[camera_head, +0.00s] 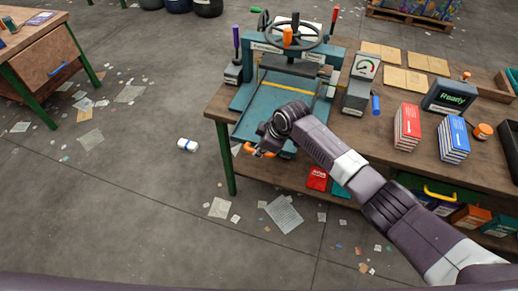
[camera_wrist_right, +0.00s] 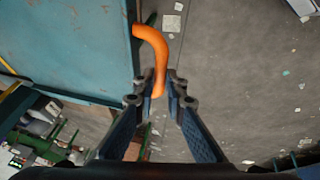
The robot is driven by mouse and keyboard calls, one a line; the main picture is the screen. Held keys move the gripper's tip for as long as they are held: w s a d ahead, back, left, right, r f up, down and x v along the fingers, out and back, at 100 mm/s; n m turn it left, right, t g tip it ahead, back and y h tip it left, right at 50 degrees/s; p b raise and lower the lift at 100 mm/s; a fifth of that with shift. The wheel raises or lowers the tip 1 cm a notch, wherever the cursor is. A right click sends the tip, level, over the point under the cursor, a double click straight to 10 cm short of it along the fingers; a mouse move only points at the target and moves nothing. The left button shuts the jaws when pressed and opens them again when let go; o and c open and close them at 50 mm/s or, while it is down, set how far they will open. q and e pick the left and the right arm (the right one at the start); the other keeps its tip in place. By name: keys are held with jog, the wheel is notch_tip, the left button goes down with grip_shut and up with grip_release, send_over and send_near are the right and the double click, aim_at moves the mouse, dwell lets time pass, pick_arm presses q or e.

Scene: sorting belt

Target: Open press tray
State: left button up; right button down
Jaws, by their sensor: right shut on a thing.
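The press (camera_head: 290,62) is a teal machine with a handwheel on top, standing on the wooden table. Its teal tray (camera_head: 258,113) lies at the front of the press, with a yellow line across the bed behind it. An orange curved handle (camera_head: 245,149) sits at the tray's front edge. My right gripper (camera_head: 264,150) is at this handle. In the right wrist view the orange handle (camera_wrist_right: 155,52) runs from the teal tray (camera_wrist_right: 70,45) down between the fingers of my right gripper (camera_wrist_right: 160,85), which are shut on its end. My left gripper is not in view.
Red books (camera_head: 407,128), blue books (camera_head: 453,138) and a "Ready" display (camera_head: 450,96) stand on the table (camera_head: 380,150) to the right. A gauge box (camera_head: 361,82) stands beside the press. The floor left of the table is open, with scattered papers and a small white-and-blue roll (camera_head: 188,145).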

jog(key=shift+w, duration=0.45)
jog(key=c, duration=2.3)
grip_release()
jog(key=shift+d, duration=0.1)
jog(key=shift+c, duration=0.2)
jog(key=shift+o, duration=1.9)
jog(key=shift+s, duration=0.1)
jog(key=shift+s+d+r, duration=0.1)
jog(key=shift+d+r, duration=0.05)
jog(key=shift+r, duration=0.35)
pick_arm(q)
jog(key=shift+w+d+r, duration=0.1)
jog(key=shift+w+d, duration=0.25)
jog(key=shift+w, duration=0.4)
pick_arm(e)
jog(key=v, duration=1.1)
